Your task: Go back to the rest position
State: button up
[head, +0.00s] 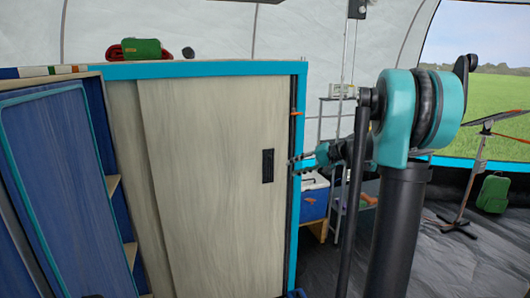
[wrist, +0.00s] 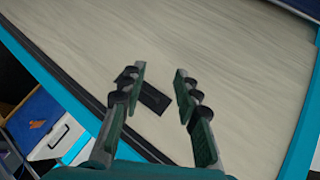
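My gripper (wrist: 158,82) is open and empty in the wrist view, its two fingers apart. It points at a pale sliding-door cabinet (wrist: 225,50) with a turquoise frame. The cabinet's dark recessed handle (wrist: 150,98) shows between and behind the fingers. In the head view the cabinet door (head: 205,190) is shut at its right edge, and the handle (head: 268,166) is near that edge. My gripper (head: 292,161) is just right of the handle, seen from the side. I cannot tell if it touches the door.
A blue cabinet or door (head: 60,185) stands at left. A red and green bundle (head: 140,49) lies on the cabinet top. A blue cooler (head: 315,196) and a metal rack (head: 335,120) are behind my arm. A green backpack (head: 492,194) and a stand (head: 463,205) are at right, with dark floor between.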

jog(key=s+d+f+n+h, duration=0.1)
jog(key=s+d+f+h, duration=0.1)
jog(key=s+f, duration=0.5)
jog(key=s+d+f+n+h, duration=0.1)
jog(key=s+f+h, duration=0.4)
jog(key=s, duration=1)
jog(key=s+d+f+n+g+h, duration=0.1)
jog(key=s+d+f+h, duration=0.2)
jog(key=s+f, duration=0.7)
jog(key=shift+s+f+h, duration=0.3)
jog(key=shift+s+h, duration=0.2)
jog(key=shift+s, duration=0.35)
